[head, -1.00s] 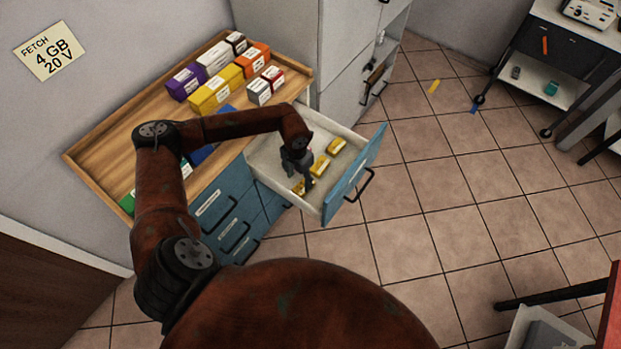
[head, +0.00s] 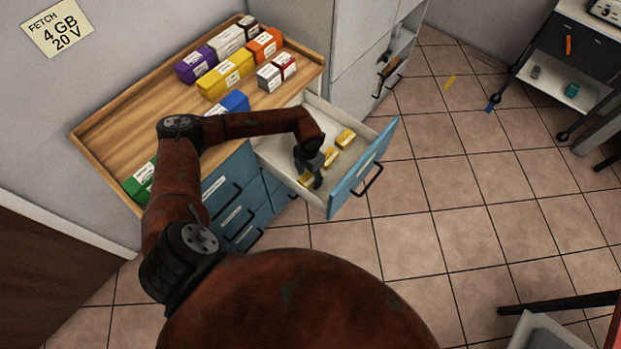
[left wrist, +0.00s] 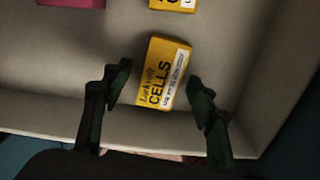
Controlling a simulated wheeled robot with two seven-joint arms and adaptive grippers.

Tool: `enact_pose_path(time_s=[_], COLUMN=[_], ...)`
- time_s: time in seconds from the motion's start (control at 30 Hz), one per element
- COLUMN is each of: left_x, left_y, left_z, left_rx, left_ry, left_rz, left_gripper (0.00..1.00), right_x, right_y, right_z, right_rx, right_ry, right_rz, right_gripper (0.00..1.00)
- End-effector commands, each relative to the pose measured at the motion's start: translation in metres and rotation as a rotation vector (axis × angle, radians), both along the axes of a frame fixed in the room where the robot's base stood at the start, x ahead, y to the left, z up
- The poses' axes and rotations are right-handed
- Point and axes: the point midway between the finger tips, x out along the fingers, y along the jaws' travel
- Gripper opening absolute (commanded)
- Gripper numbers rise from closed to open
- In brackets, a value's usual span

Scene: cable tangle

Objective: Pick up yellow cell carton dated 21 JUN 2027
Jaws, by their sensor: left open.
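Several yellow cell cartons lie in the open drawer (head: 284,146). The nearest carton (left wrist: 163,73) reads "CELLS" in the left wrist view, with a white date label too small to read. My left gripper (head: 312,180) reaches down into the drawer over this carton. In the left wrist view its fingers (left wrist: 159,82) are open, one on each side of the carton, apart from it. In the head view the gripper partly hides that carton. Another yellow carton (head: 330,158) and a farther one (head: 346,138) lie in a row beyond it. My right gripper is not in view.
A magenta item (left wrist: 72,2) shows at the drawer's far side in the left wrist view. Coloured boxes, including a large yellow one (head: 225,75), stand on the wooden top (head: 130,122). The blue drawer front (head: 362,170) borders the right side.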

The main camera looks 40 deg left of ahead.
Motion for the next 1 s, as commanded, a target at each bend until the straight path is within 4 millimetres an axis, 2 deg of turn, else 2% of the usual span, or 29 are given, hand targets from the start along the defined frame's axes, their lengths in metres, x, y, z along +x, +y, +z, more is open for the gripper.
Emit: enact_pose_path(time_s=[0.07, 0.7, 0.9, 1.0], left_x=[0.0, 0.0003, 0.0004, 0.0008], left_y=[-0.0001, -0.0005, -0.0005, -0.0005], left_z=[0.0004, 0.0008, 0.0015, 0.0086], left_rx=[0.0, -0.001, -0.001, 0.0], left_ry=[0.0, -0.001, -0.001, -0.002], left_rz=[0.0, -0.001, -0.001, -0.001], left_gripper=[0.49, 0.06, 0.06, 0.06], right_x=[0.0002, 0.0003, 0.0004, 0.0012], right_y=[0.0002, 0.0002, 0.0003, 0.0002], right_z=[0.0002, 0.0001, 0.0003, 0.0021], right_rx=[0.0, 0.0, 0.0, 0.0], right_ry=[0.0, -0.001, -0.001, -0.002], right_rz=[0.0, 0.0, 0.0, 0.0], right_gripper=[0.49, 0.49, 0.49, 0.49])
